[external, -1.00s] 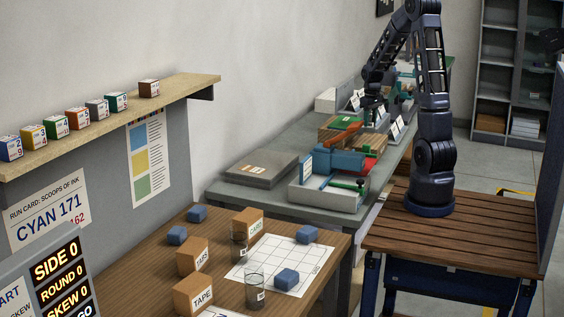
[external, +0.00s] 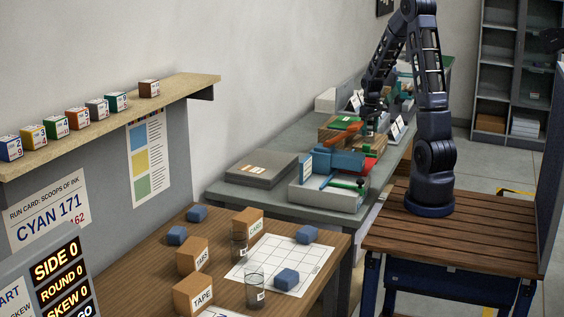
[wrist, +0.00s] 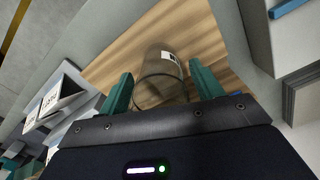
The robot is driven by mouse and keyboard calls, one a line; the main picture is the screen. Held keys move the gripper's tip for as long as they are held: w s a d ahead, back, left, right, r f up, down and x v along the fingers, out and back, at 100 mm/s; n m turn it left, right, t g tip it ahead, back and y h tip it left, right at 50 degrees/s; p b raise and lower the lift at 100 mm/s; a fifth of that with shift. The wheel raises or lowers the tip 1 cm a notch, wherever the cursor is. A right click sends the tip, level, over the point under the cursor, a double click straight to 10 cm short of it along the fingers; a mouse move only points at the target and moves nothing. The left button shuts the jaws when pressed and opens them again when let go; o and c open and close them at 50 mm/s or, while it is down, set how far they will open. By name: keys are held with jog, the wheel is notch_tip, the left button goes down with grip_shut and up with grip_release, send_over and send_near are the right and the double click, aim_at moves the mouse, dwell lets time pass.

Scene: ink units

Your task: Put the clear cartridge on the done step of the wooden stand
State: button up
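A clear, see-through cartridge (wrist: 160,82) with a small white label shows in the wrist view, between the two green fingers of my gripper (wrist: 160,80). The fingers stand on either side of it. I cannot tell whether they press on it. Pale wood lies beneath and behind the cartridge. In the external view my gripper (external: 371,112) is low over the grey bench, near a wooden stand (external: 329,133) with coloured parts. The cartridge at the gripper is too small to make out there. The stand's step labels are not readable.
A red and blue device (external: 340,160) and a grey flat case (external: 262,169) sit on the grey bench (external: 240,200). White cards (external: 398,128) stand near the gripper. Clear cups (external: 255,290), blue blocks and cardboard boxes are on the front table.

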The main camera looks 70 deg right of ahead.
jog(key=shift+r, duration=0.1)
notch_tip(320, 180, up, 12)
jog(key=w+a+r+n, duration=0.15)
jog(key=a+r, duration=0.35)
jog(key=a, duration=0.5)
jog(key=s+a+r+t, duration=0.1)
jog(key=a+r, duration=0.1)
jog(key=a, duration=0.4)
jog(key=a+r+t, duration=0.1)
jog(key=a+r, duration=0.2)
jog(key=a, duration=0.3)
jog(key=s+a+n+t, duration=0.1)
jog(key=s+a, duration=0.4)
jog(key=a, duration=0.3)
jog(key=s+a+r+n+t, duration=0.1)
jog(key=s+a+n, duration=0.1)
jog(key=s+a, duration=0.4)
jog(key=shift+a+r+t, duration=0.25)
jog(key=shift+a+t, duration=0.05)
jog(key=shift+a, duration=0.75)
